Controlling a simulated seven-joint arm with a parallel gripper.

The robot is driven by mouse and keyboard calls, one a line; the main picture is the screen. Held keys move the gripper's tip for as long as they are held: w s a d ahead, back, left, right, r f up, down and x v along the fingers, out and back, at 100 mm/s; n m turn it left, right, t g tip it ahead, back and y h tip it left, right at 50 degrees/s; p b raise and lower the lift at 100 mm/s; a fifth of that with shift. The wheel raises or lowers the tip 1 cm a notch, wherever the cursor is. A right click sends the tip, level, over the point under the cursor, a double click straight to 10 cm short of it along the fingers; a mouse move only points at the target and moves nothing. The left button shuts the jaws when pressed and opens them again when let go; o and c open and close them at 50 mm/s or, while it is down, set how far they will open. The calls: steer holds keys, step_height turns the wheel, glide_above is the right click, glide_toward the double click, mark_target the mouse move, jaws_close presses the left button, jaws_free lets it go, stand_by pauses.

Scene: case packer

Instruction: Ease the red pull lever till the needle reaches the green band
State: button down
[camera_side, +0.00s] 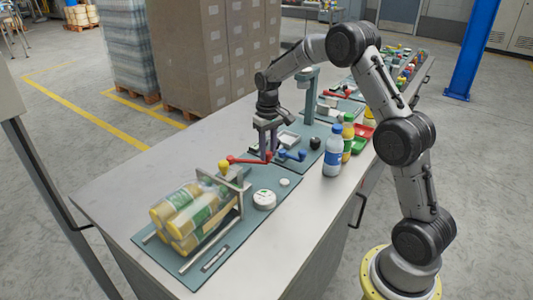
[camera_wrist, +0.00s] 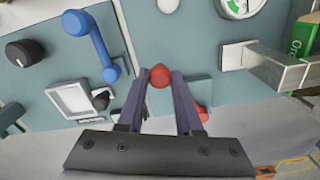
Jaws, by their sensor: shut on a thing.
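The red pull lever (camera_side: 245,160) lies above the teal panel in the side view, running left from my gripper. My gripper (camera_side: 268,154) is shut on the lever's red knob end. In the wrist view the red ball knob (camera_wrist: 160,76) sits between the two fingertips of my gripper (camera_wrist: 160,75). The white round gauge (camera_wrist: 238,6) is cut off by the top edge of the wrist view; a green part of its dial shows, but the needle's reading cannot be told. A white round dial (camera_side: 264,199) also shows in the side view, too small to read.
A blue lever (camera_side: 290,155) stands just right of my gripper; it also shows in the wrist view (camera_wrist: 92,45). A frame holding yellow-capped bottles (camera_side: 187,215) is at the left. The table's front left is clear.

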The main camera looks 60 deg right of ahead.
steer(key=shift+w+d+r, duration=0.1)
steer(key=shift+r, duration=0.05)
steer(key=c, duration=0.6)
jaws_free()
step_height(320, 180, up, 14)
steer(key=shift+f, duration=0.15)
stand_by(0.5)
